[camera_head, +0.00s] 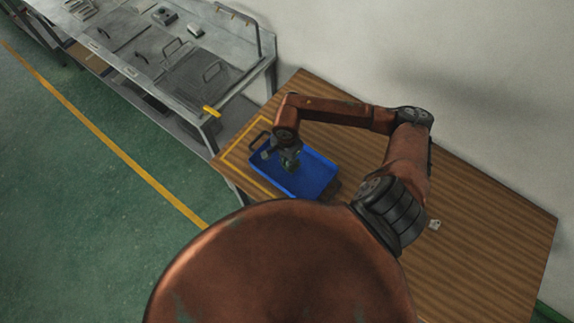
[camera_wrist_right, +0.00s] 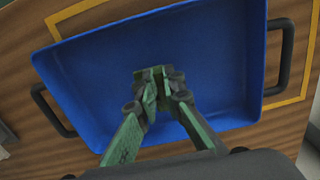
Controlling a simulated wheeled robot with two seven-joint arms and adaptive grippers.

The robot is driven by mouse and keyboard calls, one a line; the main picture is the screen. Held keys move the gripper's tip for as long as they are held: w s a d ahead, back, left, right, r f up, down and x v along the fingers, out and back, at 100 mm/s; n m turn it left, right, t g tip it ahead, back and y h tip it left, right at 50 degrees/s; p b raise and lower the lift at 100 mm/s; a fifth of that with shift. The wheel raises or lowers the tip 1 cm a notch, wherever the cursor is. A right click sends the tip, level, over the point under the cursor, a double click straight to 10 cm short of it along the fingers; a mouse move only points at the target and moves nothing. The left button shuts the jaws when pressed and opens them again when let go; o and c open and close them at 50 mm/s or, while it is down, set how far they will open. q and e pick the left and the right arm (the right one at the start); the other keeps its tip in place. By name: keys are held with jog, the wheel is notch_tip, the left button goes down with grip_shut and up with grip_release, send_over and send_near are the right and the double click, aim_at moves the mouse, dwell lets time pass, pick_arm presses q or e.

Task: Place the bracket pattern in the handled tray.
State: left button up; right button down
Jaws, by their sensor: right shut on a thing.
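The blue handled tray (camera_head: 316,184) sits on the wooden table; its dark handles show at both ends in the right wrist view (camera_wrist_right: 225,40). My right gripper (camera_head: 291,163) is over the tray, nearer its left end in the head view. In the right wrist view its green fingers (camera_wrist_right: 160,92) are shut on a small green piece, the bracket pattern (camera_wrist_right: 150,74), above the tray floor. Whether the piece touches the floor I cannot tell. The fingers partly hide it. My left gripper is in no view.
A yellow outline (camera_head: 237,150) on the table (camera_head: 490,230) surrounds part of the tray area. A small pale piece (camera_head: 434,225) lies on the table to the right. A grey metal workbench (camera_head: 150,50) with handled plates stands at the upper left.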

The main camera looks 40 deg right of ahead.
notch_tip(320, 180, down, 3)
jog(key=shift+w+d+f+p, duration=0.1)
jog(key=shift+f+p, duration=0.1)
jog(key=shift+p, duration=0.4)
jog(key=shift+f, duration=0.15)
jog(key=c, duration=2)
grip_release()
jog(key=shift+c, duration=0.2)
jog(key=shift+r, duration=0.2)
jog(key=shift+w+r, duration=0.1)
jog(key=shift+r, duration=0.25)
notch_tip(320, 180, up, 11)
jog(key=shift+r+b, duration=0.1)
jog(key=shift+b, duration=1)
